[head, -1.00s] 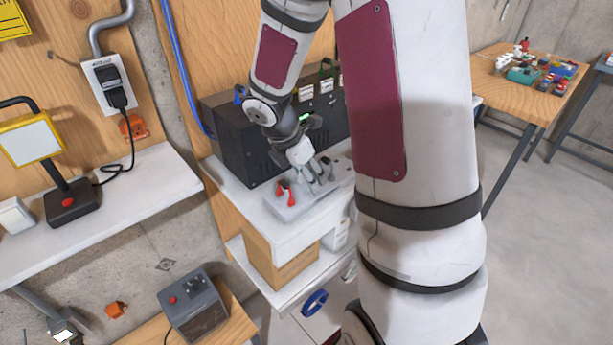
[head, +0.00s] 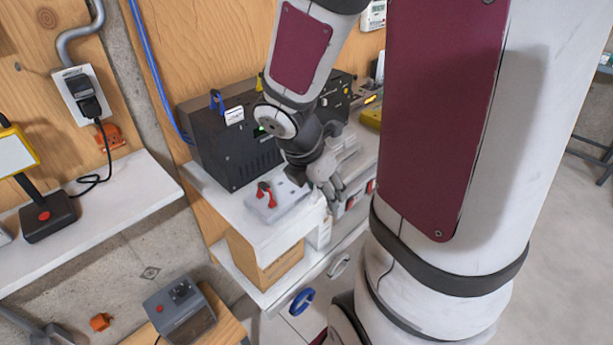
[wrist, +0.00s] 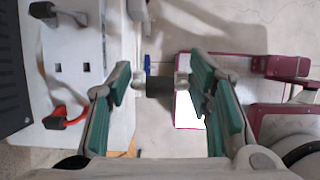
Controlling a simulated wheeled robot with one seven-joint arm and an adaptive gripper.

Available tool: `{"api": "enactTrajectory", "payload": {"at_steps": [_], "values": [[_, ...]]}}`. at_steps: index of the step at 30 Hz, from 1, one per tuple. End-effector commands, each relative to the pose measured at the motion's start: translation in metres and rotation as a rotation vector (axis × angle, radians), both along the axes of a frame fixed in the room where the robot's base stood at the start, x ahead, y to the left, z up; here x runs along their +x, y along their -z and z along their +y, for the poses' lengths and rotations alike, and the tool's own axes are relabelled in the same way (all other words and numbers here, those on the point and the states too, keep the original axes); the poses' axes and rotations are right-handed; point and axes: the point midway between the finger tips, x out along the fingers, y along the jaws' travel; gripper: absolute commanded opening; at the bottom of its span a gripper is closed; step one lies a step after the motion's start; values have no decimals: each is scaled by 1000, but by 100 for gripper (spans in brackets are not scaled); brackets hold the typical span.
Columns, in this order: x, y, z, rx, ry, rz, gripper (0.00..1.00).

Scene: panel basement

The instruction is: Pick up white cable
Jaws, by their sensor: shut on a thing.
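My gripper (head: 338,190) is off the right end of the light grey socket box (head: 290,210). In the wrist view, my gripper (wrist: 160,84) has its teal-padded fingers shut on a dark grey plug-like piece (wrist: 160,88), in the air past the box's edge. I cannot make out a white cable strand running from this piece. A red plug (head: 265,194) stands on the box. It also shows in the wrist view (wrist: 60,119), near two bare sockets and a grey plug (wrist: 45,12).
The box sits on a white shelf (head: 240,222) before a black cabinet (head: 235,145). A yellow device (head: 371,116) lies behind. The floor at right is open.

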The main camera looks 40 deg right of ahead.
Motion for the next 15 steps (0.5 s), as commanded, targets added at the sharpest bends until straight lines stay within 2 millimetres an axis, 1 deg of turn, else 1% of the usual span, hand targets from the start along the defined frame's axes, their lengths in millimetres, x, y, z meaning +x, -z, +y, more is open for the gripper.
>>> {"api": "enactTrajectory", "payload": {"at_steps": [1, 15], "values": [[-9, -1, 1, 0, 2, -1, 26], [-29, -5, 1, -2, -1, 1, 26]]}}
